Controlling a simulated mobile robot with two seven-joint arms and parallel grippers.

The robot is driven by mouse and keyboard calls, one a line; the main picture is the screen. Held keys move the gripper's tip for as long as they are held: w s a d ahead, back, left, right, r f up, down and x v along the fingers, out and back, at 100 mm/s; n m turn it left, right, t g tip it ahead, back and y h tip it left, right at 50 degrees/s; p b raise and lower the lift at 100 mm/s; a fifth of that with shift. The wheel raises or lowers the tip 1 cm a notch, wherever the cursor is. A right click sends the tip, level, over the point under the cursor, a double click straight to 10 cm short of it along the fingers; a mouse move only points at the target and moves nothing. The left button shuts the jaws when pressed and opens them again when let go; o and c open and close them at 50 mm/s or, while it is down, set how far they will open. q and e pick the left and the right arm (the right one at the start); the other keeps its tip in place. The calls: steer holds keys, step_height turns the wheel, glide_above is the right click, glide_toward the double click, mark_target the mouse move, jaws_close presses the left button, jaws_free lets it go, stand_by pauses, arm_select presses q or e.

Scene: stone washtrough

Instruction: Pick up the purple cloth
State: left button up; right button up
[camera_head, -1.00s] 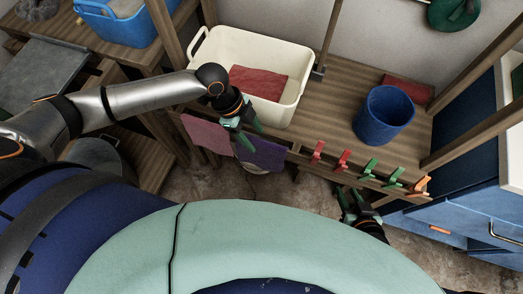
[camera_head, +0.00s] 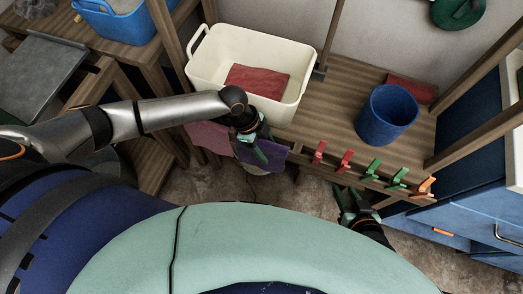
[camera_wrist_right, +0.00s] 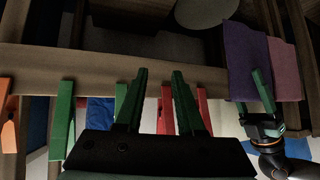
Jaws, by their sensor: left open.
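The purple cloth (camera_head: 272,155) hangs over the front rail of the wooden bench, beside a pink-mauve cloth (camera_head: 207,136). Both also show in the right wrist view, the purple cloth (camera_wrist_right: 246,60) beside the pink one (camera_wrist_right: 284,70). My left gripper (camera_head: 257,150) is open at the purple cloth and covers part of it in the head view. In the right wrist view, a green finger of it overlaps the cloth's edge; I cannot tell whether it touches. My right gripper (camera_head: 351,206) is low in front of the rail, its fingers (camera_wrist_right: 160,76) apart and empty.
A cream tub (camera_head: 215,75) with a red cloth (camera_head: 256,81) in it stands behind the rail. A blue bucket (camera_head: 386,115) stands right of it. Several red, green and orange pegs (camera_head: 373,169) sit along the rail. A blue basket (camera_head: 120,24) is at upper left.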

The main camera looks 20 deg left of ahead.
arm_select(q)
steer(key=shift+f, duration=0.25)
steer(key=shift+c, duration=0.4)
jaws_close()
stand_by(0.4)
